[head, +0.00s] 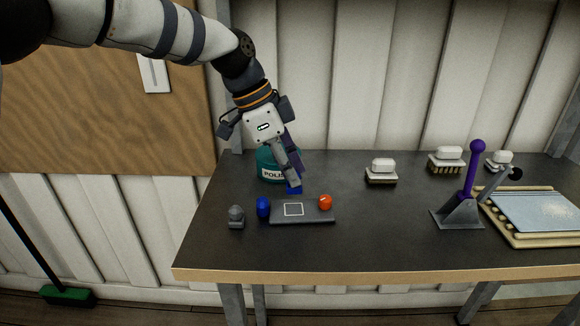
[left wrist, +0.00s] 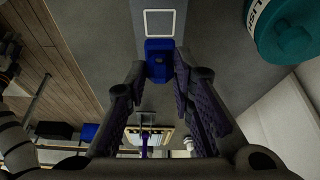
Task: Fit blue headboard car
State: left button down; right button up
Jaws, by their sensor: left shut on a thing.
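My left gripper (head: 293,184) reaches down over the table and is shut on a blue block, the blue headboard car (head: 294,190). In the left wrist view the car (left wrist: 160,60) sits between the tips of the left gripper (left wrist: 159,75). Just in front of it in the head view lies a dark grey plate (head: 308,218) with a white square outline. I cannot tell whether the car touches the plate. A rounded blue piece (head: 263,207) stands at the plate's left end and an orange-red one (head: 325,202) at its right end. My right gripper is out of view.
A teal polish tin (head: 268,163) stands close behind the left gripper. A small grey knobbed piece (head: 237,217) is left of the plate. Brushes (head: 381,172), a purple-knobbed lever (head: 478,147) and a tray (head: 545,239) are to the right. The table's middle is clear.

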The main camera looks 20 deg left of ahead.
aim_at(290, 189)
pick_arm(q)
jog(key=shift+f, duration=2.35)
dwell(0.6)
jog(key=c, duration=1.3)
grip_release()
notch_tip(290, 189, up, 7)
jog(key=shift+r, duration=0.1)
